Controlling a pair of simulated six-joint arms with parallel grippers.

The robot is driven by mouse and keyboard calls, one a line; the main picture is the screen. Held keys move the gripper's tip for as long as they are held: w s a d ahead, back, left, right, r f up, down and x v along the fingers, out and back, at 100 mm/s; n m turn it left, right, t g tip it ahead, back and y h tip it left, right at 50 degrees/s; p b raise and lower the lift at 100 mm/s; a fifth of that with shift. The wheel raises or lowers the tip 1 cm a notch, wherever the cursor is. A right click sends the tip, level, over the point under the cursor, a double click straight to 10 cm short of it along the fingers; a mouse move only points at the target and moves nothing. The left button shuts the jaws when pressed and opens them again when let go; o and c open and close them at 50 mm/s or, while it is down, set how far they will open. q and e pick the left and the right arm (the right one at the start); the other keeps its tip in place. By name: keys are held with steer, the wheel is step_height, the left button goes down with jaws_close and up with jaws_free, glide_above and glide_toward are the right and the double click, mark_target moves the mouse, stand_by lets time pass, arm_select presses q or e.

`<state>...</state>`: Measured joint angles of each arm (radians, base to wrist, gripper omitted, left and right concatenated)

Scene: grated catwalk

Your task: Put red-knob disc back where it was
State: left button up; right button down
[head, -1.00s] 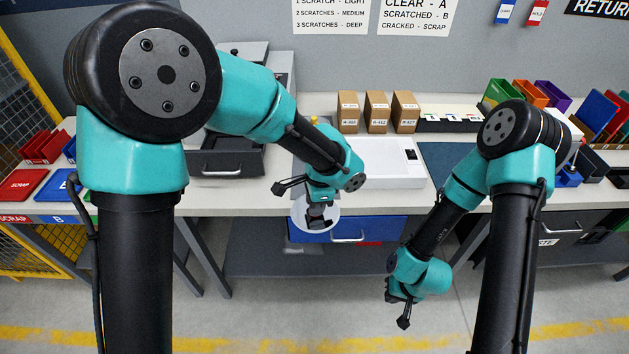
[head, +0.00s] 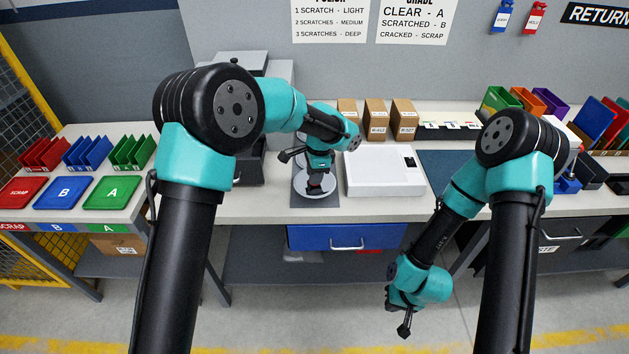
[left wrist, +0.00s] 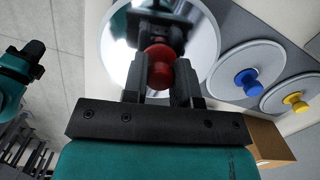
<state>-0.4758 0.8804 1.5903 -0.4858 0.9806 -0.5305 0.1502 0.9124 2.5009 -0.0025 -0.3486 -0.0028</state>
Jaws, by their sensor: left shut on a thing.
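My left gripper (head: 316,184) is shut on the red knob (left wrist: 159,68) of a shiny round disc (left wrist: 207,40). In the head view the disc (head: 327,191) is a pale round shape below the gripper, at the front end of a dark grey mat (head: 300,205). I cannot tell whether it touches the mat. The left wrist view shows a blue-knob disc (left wrist: 228,68) and a yellow-knob disc (left wrist: 281,90) in line beside it; my arm hides them in the head view. My right gripper (head: 402,310) hangs low in front of the bench, its jaws unclear.
A white flat box (head: 383,177) stands right of the mat. Several brown boxes (head: 376,118) stand behind. Red, blue (head: 62,192) and green trays lie at the left. A blue drawer (head: 300,236) is under the bench edge.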

arm_select(q)
steer(key=shift+w, duration=0.25)
steer(key=shift+f, duration=1.8)
steer(key=shift+f, duration=0.1)
steer(key=o, duration=0.9)
steer(key=shift+o, duration=0.2)
step_height(320, 180, up, 12)
steer(key=d, duration=0.1)
steer(key=shift+w+d, duration=0.2)
